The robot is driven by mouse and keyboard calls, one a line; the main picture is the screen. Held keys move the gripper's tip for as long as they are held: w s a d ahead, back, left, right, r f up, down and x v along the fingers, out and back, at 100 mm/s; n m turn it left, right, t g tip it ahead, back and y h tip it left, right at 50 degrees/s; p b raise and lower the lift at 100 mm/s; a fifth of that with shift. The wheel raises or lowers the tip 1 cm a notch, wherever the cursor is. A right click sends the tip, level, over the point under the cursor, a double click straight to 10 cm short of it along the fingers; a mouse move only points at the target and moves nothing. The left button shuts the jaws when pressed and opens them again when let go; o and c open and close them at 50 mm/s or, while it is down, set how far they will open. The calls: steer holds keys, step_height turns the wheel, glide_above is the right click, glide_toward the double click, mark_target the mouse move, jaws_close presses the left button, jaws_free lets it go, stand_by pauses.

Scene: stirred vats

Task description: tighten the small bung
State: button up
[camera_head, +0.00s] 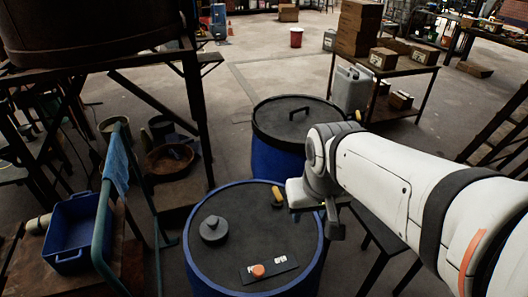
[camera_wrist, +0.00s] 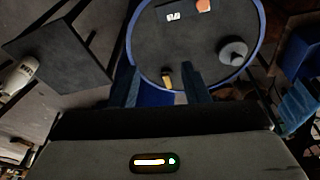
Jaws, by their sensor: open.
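A blue drum (camera_head: 190,262) with a dark flat lid stands at the front centre. On its lid sit a grey round stepped bung (camera_head: 214,229) at the left and a dark plate (camera_head: 272,271) with an orange round cap (camera_head: 258,271) and white labels near the front. I cannot tell for sure which piece is the small bung. A small yellow piece (camera_head: 277,198) is at the lid's back right edge.
A second blue drum (camera_head: 275,162) with a black-rimmed lid stands close behind. A green-railed frame with a blue cloth (camera_head: 116,165) and a blue bin (camera_head: 70,235) is at the left.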

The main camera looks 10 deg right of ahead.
steer(key=w+g, duration=0.1)
steer(key=w, duration=0.9)
steer(key=n+g+h+p, duration=0.2)
glide_toward(276, 189)
steer(key=f, duration=0.2)
steer(key=f+p, duration=0.1)
steer(key=f, duration=0.2)
steer(key=d+f, duration=0.1)
steer(key=f, duration=0.2)
steer(key=shift+d+f+p, duration=0.2)
steer(key=shift+f+p, duration=0.15)
jaws_close()
steer(key=shift+d, duration=0.15)
